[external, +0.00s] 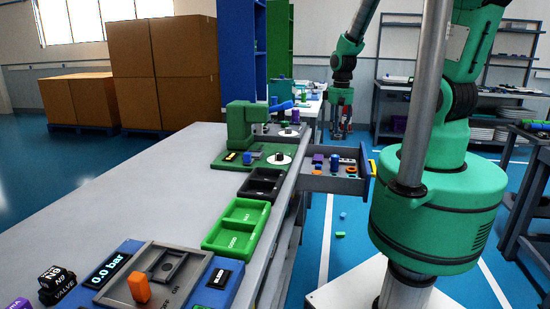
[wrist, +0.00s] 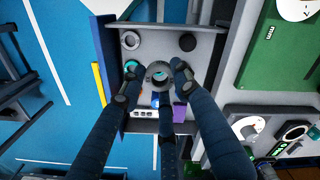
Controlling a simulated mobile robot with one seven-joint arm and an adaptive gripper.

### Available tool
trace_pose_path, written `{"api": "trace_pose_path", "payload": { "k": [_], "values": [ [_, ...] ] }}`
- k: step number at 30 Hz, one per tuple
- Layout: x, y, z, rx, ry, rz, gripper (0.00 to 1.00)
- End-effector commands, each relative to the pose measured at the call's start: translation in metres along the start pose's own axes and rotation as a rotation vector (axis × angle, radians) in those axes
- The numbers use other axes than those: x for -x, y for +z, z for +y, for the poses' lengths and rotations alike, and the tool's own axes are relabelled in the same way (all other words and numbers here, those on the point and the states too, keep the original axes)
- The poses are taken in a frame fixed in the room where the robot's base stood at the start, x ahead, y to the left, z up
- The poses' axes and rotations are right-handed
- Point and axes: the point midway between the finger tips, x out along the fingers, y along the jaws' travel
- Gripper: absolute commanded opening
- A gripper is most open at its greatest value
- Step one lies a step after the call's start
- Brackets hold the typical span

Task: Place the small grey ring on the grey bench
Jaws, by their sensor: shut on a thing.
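My gripper (wrist: 156,77) has blue fingers shut on a small grey ring (wrist: 158,70) with a dark hole, in the wrist view. The fingers hold it above an open grey drawer (wrist: 112,62). In the external view my gripper (external: 340,124) hangs high behind the drawer (external: 345,186); the ring is too small to make out there. The long grey bench (external: 130,185) runs along the left of the drawer, its top largely bare at the near left. Parts of the drawer are hidden behind my fingers.
The drawer also holds another grey ring (wrist: 131,40), a black disc (wrist: 187,42) and a purple piece (wrist: 180,112). A green machine (external: 240,130), a black tray (external: 262,184) and a green tray (external: 236,228) stand along the bench's right side. Small pieces lie on the blue floor.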

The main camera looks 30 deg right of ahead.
Motion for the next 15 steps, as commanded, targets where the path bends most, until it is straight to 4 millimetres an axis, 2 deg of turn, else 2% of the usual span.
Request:
{"api": "trace_pose_path", "payload": {
  "k": [1,6,15],
  "values": [
    [0.022,-0.002,0.000,0.000,0.001,0.008,0.18],
    [0.075,-0.001,0.000,0.000,0.001,0.006,0.18],
    [0.136,-0.001,0.000,0.000,0.000,0.002,0.18]
  ]
}}
